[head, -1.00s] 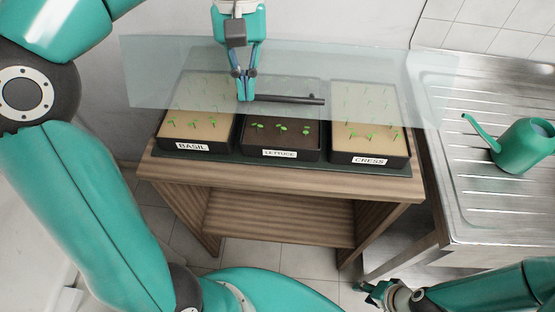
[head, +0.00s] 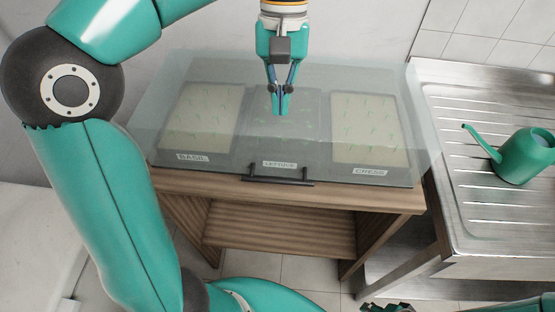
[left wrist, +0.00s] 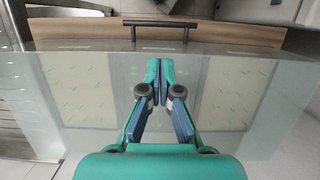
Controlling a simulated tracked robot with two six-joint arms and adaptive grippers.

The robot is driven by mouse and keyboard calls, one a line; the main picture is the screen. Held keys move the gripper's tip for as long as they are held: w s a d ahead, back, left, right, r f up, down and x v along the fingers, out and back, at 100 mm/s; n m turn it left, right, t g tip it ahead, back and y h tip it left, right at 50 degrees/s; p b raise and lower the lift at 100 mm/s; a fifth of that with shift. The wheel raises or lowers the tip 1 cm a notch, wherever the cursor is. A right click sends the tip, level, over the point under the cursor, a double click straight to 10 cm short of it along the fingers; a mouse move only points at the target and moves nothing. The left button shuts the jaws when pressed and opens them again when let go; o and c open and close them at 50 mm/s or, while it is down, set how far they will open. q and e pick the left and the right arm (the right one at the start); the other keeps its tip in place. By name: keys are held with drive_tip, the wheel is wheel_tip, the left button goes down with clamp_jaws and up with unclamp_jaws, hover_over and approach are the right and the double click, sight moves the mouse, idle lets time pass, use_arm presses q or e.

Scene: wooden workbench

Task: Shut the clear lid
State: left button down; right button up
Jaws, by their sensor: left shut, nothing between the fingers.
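The clear lid (head: 288,145) lies down over the three seedling trays, flat or nearly flat. I cannot tell whether its front edge rests fully. Its dark bar handle (head: 278,181) is at the front edge, by the bench's front. My left gripper (head: 281,111) is shut and empty, over the middle of the lid and behind the handle. In the left wrist view, its fingertips (left wrist: 160,64) are together, apart from the handle (left wrist: 158,25). Whether they touch the lid is unclear. My right gripper (head: 388,306) is partly cut off at the bottom edge.
The trays labelled basil (head: 193,157), lettuce and cress (head: 369,171) show through the lid. The wooden bench (head: 230,194) has an open shelf below. A steel draining board (head: 475,190) with a green watering can (head: 525,155) stands to the right.

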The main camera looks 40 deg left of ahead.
use_arm(q)
drive_tip(key=b, duration=0.2)
approach(278, 180)
drive_tip(key=x, duration=0.5)
drive_tip(key=shift+s+f, duration=0.1)
drive_tip(key=shift+f, duration=0.1)
